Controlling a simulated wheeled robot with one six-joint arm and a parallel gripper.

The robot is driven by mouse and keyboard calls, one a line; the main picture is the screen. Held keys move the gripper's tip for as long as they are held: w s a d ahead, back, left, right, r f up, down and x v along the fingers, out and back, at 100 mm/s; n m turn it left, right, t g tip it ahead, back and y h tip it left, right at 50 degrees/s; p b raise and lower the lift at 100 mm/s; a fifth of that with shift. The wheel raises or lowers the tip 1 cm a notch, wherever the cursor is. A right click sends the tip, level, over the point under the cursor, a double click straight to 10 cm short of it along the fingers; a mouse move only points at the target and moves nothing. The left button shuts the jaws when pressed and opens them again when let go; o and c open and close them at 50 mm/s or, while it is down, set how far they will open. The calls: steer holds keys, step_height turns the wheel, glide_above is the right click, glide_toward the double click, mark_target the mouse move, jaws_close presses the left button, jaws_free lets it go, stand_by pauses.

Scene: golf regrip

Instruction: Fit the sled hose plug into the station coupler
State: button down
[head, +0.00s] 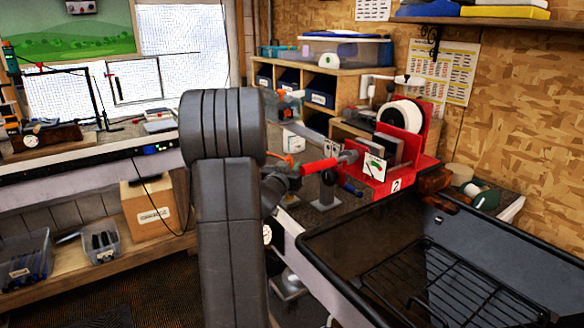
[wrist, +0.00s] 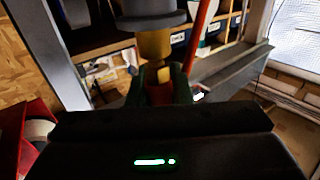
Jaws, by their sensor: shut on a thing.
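My gripper (wrist: 160,86) is shut on the hose plug (wrist: 155,45), whose brass body rises between the dark fingers in the wrist view. A reddish part shows between the fingertips. A grey round collar (wrist: 150,20), which looks like the station coupler, lies in line with the brass at the top of that view. I cannot tell whether the plug is inside it or only close to it. In the head view my gripper (head: 284,180) is partly hidden behind my arm, beside a red tube (head: 319,165) that leads to a grey cylinder at the red station (head: 395,172).
A black tray with a wire rack (head: 440,280) fills the lower right. Wooden shelves with bins (head: 320,85) stand behind the station. A red strip (wrist: 199,35) runs close to the right of the brass in the wrist view. A workbench (head: 90,155) is at left.

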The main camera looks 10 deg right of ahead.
steer(key=shift+f, duration=0.4)
steer(key=c, duration=1.2)
jaws_free()
steer(key=shift+r, duration=0.1)
steer(key=shift+c, duration=0.2)
steer(key=b+v, duration=0.1)
steer(key=v, duration=1.2)
steer(key=shift+s+a+b, duration=0.25)
steer(key=shift+s+b, duration=0.05)
steer(key=shift+s, duration=0.05)
steer(key=p+x, duration=0.1)
steer(key=x, duration=1.3)
steer(key=shift+d, duration=0.1)
steer(key=shift+s+r+p, duration=0.1)
steer(key=shift+r+p, duration=0.4)
